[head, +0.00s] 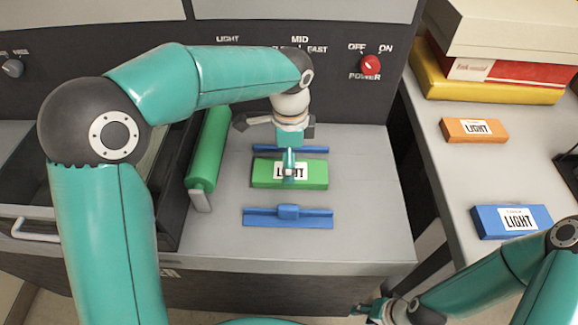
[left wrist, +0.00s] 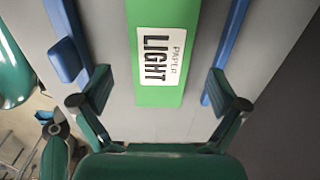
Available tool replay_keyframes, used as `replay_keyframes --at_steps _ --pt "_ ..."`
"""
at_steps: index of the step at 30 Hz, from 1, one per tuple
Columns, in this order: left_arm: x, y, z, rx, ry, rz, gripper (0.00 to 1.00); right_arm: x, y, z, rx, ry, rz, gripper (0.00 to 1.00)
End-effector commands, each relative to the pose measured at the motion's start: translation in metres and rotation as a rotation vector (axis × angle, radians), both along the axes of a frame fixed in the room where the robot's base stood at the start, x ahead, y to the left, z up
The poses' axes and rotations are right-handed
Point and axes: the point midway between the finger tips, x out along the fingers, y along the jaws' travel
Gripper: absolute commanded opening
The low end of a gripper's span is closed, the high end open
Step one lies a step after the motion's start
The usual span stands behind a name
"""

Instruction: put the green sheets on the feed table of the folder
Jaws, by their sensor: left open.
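The green sheets (head: 262,173), a flat green pack with a white LIGHT label, lie on the grey feed table (head: 365,225) between two blue guides. They also show in the left wrist view (left wrist: 150,95). My left gripper (head: 289,167) is above the pack, pointing down. In the left wrist view its open fingers (left wrist: 160,80) are apart, one toward each long side of the pack, with nothing held between them. My right gripper (head: 370,309) is low at the bottom of the head view, away from the pack; its fingers are too small to read.
Blue guides lie behind (head: 313,149) and in front (head: 265,217) of the pack. A green roller (head: 207,150) stands to its left. The right side table (head: 455,180) holds an orange pack (head: 455,130), a blue pack (head: 490,221) and stacked boxes (head: 510,30). A red power knob (head: 371,65) is behind.

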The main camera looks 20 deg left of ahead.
Motion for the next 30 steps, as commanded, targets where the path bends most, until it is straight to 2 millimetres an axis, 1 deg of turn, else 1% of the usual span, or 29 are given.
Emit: replay_keyframes --at_steps 1,6,9,12,17,30 --pt "0.001 0.000 0.013 -0.002 -0.006 0.001 0.97 0.000 0.000 0.001 0.000 0.000 0.000 0.40" --pt "0.001 -0.001 0.047 -0.002 -0.005 0.000 0.97 0.000 0.000 0.003 0.000 0.000 0.000 0.40" --pt "0.001 0.000 0.063 -0.001 -0.002 0.000 0.97 0.000 0.000 0.005 0.000 0.000 0.000 0.40" --pt "0.000 0.000 0.074 -0.001 -0.001 0.000 0.97 0.000 0.000 0.005 0.000 0.000 0.000 0.40" --pt "0.000 -0.001 0.081 -0.001 0.000 0.000 0.97 0.000 0.000 0.006 0.000 0.000 0.000 0.40" --pt "0.000 -0.001 0.081 0.000 0.001 -0.001 0.97 0.000 0.000 0.006 0.000 0.000 0.000 0.40"
